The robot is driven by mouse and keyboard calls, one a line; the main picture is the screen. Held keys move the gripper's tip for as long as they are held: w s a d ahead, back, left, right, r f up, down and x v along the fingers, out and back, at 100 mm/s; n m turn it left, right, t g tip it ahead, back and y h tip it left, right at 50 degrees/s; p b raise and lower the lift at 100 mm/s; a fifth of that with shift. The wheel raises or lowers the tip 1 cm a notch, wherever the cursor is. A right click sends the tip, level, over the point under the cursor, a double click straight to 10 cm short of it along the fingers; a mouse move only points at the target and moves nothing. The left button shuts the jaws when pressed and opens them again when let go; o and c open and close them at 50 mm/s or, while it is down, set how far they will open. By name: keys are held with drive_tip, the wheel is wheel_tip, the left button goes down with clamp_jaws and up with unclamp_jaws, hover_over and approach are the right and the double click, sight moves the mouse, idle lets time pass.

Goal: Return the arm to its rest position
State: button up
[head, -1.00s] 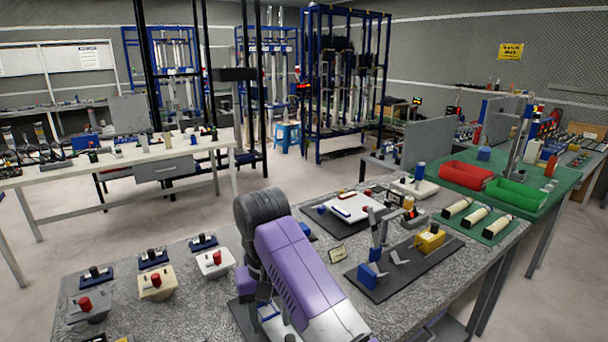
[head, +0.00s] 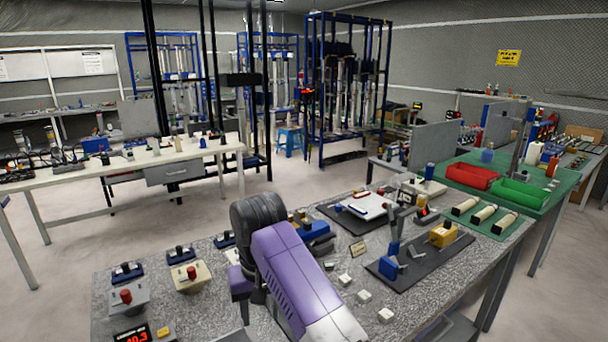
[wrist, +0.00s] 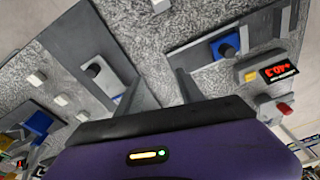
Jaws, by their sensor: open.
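My arm shows in the head view as a purple link (head: 292,272) with a dark grey joint above the grey speckled workbench (head: 215,305). In the head view my gripper itself cannot be made out. In the wrist view my gripper (wrist: 158,80) has two dark fingers set well apart with nothing between them. They point over the speckled bench top. My purple gripper body fills the bottom of that view. Whether the fingers touch anything below cannot be told for sure.
Switch boxes with red knobs (head: 190,278) and a red digital display (head: 131,336) stand at the bench's left. Small white cubes (head: 364,297) and a dark board with a yellow block (head: 442,235) lie right of my arm. Red (head: 472,177) and green bins stand farther right.

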drive_tip(key=w+a+r+t+y, duration=0.2)
drive_tip(key=w+a+t+y, duration=0.3)
drive_tip(key=w+t, duration=0.15)
drive_tip(key=s+d+f+m+t, duration=0.1)
drive_tip(key=s+d+f+t, duration=0.25)
drive_tip(key=s+d, duration=0.6)
drive_tip(key=s+d+f+m+t, duration=0.2)
drive_tip(key=s+d+t, duration=0.3)
drive_tip(key=s+d, duration=0.5)
drive_tip(key=s+d+h, duration=0.2)
drive_tip(key=s+d, duration=0.3)
drive_tip(key=s, duration=0.6)
drive_tip(key=s+d+g+h, duration=0.1)
drive_tip(key=s+d, duration=0.3)
drive_tip(key=s, duration=0.7)
drive_tip(key=s+d+m+h, duration=0.1)
drive_tip(key=s+d, duration=0.4)
drive_tip(key=s, duration=0.6)
drive_tip(key=shift+d+r+g+h, duration=0.3)
drive_tip(key=shift+d+h, duration=0.05)
drive_tip(key=shift+h, duration=0.55)
drive_tip(key=shift+s, duration=0.1)
